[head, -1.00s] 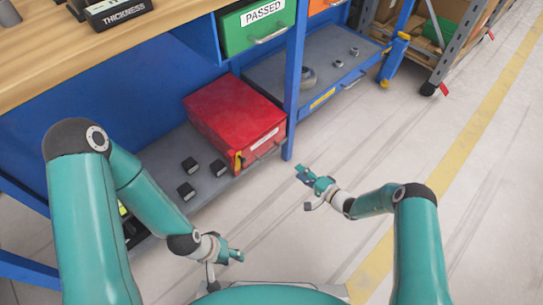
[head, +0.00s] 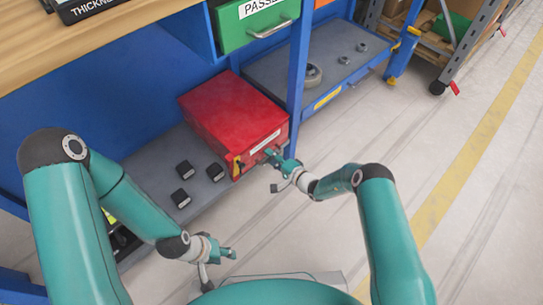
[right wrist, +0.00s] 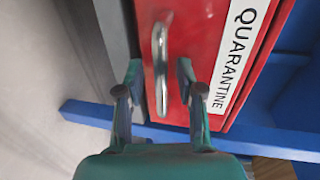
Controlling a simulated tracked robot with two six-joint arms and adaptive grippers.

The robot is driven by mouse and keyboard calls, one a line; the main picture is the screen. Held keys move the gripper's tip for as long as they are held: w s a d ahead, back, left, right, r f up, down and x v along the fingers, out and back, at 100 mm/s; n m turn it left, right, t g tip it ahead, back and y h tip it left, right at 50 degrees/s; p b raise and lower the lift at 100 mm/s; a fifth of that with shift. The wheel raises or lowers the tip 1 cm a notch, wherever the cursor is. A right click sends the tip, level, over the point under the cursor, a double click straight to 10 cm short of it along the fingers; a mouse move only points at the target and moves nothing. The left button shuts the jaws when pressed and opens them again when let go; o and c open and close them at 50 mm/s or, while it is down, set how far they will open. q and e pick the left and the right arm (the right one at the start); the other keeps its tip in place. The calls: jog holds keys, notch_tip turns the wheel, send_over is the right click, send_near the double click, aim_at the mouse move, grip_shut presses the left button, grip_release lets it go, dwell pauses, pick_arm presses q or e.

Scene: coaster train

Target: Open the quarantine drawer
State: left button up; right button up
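The red quarantine drawer box (head: 228,108) sits on the grey lower shelf of the blue workbench. Its front carries a white QUARANTINE label, readable in the right wrist view (right wrist: 238,58), and a metal bar handle (right wrist: 160,68). My right gripper (head: 272,170) is at the drawer front. In the right wrist view the right gripper (right wrist: 157,85) is open, with one finger on each side of the handle's lower end. I cannot tell whether either finger touches it. A yellow and red piece (head: 238,167) shows at the front's left corner. My left gripper (head: 218,254) is open and empty, low over the floor.
Several small black blocks (head: 184,170) lie on the shelf left of the red box. A blue post (head: 299,80) stands just right of it. A green PASSED drawer (head: 252,24) hangs above.

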jog(key=shift+d, duration=0.15)
jog(key=shift+c, duration=0.3)
grip_shut()
